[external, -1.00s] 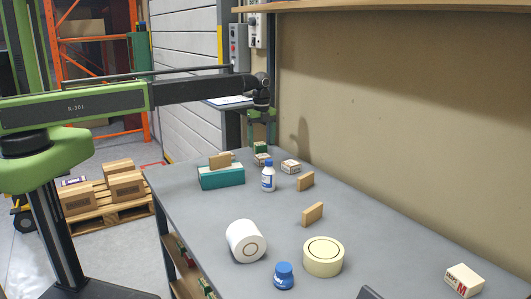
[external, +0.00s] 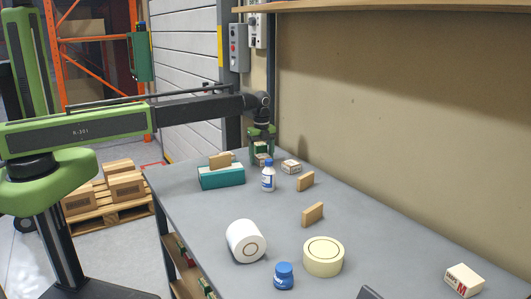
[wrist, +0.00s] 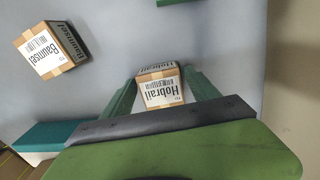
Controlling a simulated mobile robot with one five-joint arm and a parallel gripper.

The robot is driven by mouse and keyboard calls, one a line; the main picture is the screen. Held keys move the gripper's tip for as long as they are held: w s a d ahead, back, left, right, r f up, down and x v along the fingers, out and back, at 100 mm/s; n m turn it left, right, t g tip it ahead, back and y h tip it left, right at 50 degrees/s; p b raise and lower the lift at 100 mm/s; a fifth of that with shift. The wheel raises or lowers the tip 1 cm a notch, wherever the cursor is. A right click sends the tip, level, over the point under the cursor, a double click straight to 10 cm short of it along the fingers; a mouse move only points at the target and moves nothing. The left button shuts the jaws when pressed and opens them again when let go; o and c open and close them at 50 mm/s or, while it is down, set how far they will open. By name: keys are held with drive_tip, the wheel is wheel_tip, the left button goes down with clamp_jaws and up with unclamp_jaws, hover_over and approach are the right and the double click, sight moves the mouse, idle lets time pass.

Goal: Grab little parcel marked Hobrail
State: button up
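The small Hobrall parcel (wrist: 160,92), a tan box with a white printed label, lies between my gripper's green fingers in the wrist view. My gripper (wrist: 160,78) is open, with one finger close beside each side of the parcel and narrow gaps visible. In the external view my gripper (external: 262,155) is lowered at the table's far end, and the parcel (external: 262,161) is partly hidden by it. A similar parcel labelled Baumsel (wrist: 50,50) stands to the upper left in the wrist view.
A teal box (external: 221,178) with a tan block (external: 220,161) on it stands left of the gripper. A small white-labelled parcel (external: 291,167) is to the right.

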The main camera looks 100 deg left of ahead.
sight(262, 156)
drive_tip(key=c, duration=1.2)
drive_tip(key=shift+r+p, duration=0.65)
drive_tip(key=shift+p, duration=0.05)
drive_tip(key=r+p, duration=0.4)
drive_tip(key=shift+d, duration=0.25)
drive_tip(key=d+r+p, duration=0.2)
drive_tip(key=d, duration=0.1)
drive_tip(key=w+d+r+p, duration=0.1)
drive_tip(key=d, duration=0.3)
drive_tip(key=w+d+r+p, duration=0.1)
drive_tip(key=d+r+p, duration=0.1)
drive_tip(key=d, duration=0.2)
drive_tip(key=shift+r+p, duration=0.3)
drive_tip(key=shift+r, duration=0.05)
